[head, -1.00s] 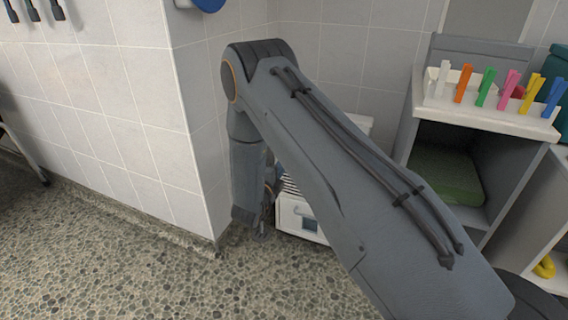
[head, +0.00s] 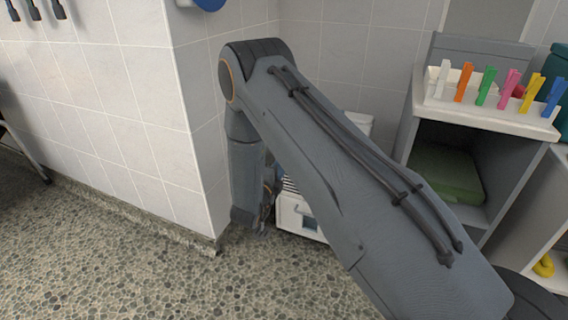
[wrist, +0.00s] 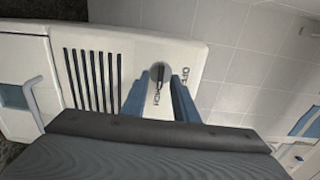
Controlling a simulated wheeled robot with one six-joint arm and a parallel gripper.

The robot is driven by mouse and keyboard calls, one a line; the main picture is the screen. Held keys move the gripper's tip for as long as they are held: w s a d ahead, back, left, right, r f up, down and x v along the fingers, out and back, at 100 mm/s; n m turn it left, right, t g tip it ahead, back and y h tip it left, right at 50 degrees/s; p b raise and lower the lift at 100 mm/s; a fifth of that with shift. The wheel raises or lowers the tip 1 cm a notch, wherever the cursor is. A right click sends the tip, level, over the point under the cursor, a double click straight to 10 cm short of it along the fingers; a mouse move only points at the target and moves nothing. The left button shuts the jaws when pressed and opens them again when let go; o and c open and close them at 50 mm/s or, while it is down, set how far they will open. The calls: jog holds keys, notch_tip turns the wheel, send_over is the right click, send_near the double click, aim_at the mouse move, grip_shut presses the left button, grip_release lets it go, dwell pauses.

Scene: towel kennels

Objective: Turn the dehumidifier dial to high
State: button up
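The dehumidifier is a white box on the floor by the wall corner; its front (head: 290,219) shows in the head view, partly behind my arm. In the wrist view its white panel (wrist: 135,62) has dark vent slots, a handle and a round grey dial (wrist: 158,72) with a dark pointer. Lettering that looks like OFF and HIGH lies near the dial. In the head view the gripper is mostly hidden.
A tiled wall corner (head: 195,130) stands close to the left of my arm. A grey shelf unit (head: 412,135) holding a green folded towel (head: 445,172) and a white tray of coloured clips (head: 487,116) stands right. The pebbled floor (head: 150,270) in front is clear.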

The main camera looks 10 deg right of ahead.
jog(key=p+v, duration=0.1)
jog(key=v, duration=0.6)
jog(key=shift+p, duration=0.35)
